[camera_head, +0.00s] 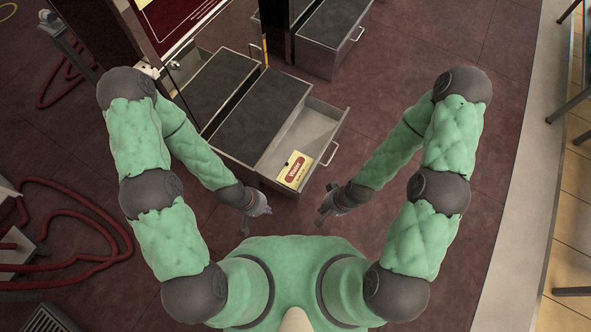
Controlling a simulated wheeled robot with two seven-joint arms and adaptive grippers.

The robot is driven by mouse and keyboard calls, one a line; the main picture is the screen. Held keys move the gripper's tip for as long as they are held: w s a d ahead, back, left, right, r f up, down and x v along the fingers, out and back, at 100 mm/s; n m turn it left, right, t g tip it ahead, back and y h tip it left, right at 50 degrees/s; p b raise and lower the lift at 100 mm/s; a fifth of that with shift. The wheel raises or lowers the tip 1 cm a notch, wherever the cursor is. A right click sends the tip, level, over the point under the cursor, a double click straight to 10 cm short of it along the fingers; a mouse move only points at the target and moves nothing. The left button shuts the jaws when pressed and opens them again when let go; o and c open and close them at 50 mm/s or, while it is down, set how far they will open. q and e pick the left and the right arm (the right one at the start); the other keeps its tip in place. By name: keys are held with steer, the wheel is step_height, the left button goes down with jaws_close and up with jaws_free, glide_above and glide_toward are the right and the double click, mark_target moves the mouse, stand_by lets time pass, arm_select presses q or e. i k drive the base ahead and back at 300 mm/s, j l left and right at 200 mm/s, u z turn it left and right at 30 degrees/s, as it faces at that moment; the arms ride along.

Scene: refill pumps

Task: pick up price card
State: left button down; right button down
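The price card (295,171) is a small cream and yellow card with a red label. It lies in the near end of an open grey drawer (327,112), inside its walls. My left gripper (247,230) is to the left of and nearer to me than the card, apart from it. My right gripper (322,215) is nearer to me and a little right of the card, also apart from it. Both grippers are small and dark in this view, and I cannot make out whether their fingers are open or shut.
The drawer slides out of a low cabinet with dark tops (262,112); its handle (330,154) sticks out on the right. Another cabinet (335,22) stands behind. Red hoses (75,213) lie on the floor at left. The dark red floor (455,100) at right is clear.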

mark_target(294, 172)
steer(key=u, duration=1)
steer(key=l+u, duration=0.35)
steer(key=u, duration=0.15)
steer(key=l+u, duration=0.35)
steer(key=u, duration=0.15)
steer(key=k+l+u, duration=0.15)
steer(key=u, duration=0.35)
steer(key=k+l+u, duration=0.2)
steer(key=l+u, duration=0.15)
steer(key=u, duration=0.15)
steer(key=k+l+u, duration=0.15)
steer(key=k+l, duration=0.2)
steer(key=l, duration=0.2)
steer(key=k+l+u, duration=0.2)
steer(key=k+l, duration=0.15)
steer(key=l, duration=0.15)
